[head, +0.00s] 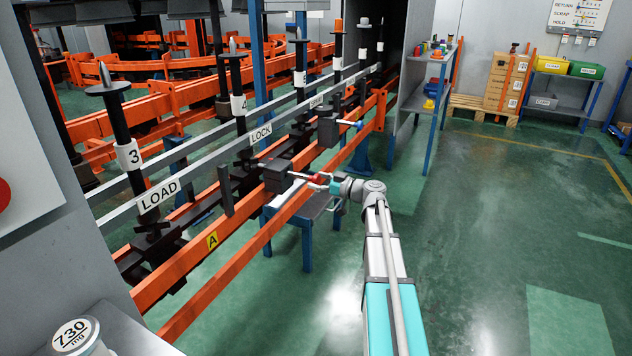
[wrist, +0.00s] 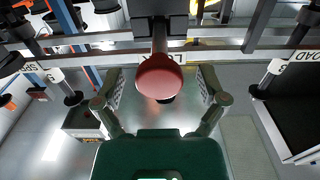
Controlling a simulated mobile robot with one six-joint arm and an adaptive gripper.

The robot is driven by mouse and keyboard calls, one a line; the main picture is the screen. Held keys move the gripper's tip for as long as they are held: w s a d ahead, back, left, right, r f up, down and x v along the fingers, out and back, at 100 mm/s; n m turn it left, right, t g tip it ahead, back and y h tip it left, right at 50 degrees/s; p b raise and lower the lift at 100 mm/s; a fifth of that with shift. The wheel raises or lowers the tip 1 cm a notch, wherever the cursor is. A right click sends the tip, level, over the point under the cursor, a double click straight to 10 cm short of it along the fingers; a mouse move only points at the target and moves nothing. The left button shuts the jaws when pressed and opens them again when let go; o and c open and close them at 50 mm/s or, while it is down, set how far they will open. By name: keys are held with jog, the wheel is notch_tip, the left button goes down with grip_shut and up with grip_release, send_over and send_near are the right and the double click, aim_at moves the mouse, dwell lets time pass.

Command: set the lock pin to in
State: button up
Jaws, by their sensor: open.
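The lock pin is a steel rod with a red knob (head: 316,179), sticking out of a dark block (head: 276,175) on the orange rail by the LOCK label (head: 261,133). In the wrist view the round red knob (wrist: 159,77) faces me, with its rod running back to the dark block. My gripper (wrist: 159,88) is open, with one finger on each side of the knob and visible gaps to both. In the head view my gripper (head: 327,184) is at the knob end, and its fingers are small and partly overlap the knob.
A second block with a blue knob (head: 357,125) sits farther along the rail. Upright spindles with numbered tags stand along the grey bar, including spindle 3 (head: 128,155) at LOAD (head: 158,195). A small table (head: 300,208) stands below the pin. The green floor to the right is clear.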

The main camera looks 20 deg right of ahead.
grip_shut()
dwell(0.5)
jog(key=shift+w, duration=0.1)
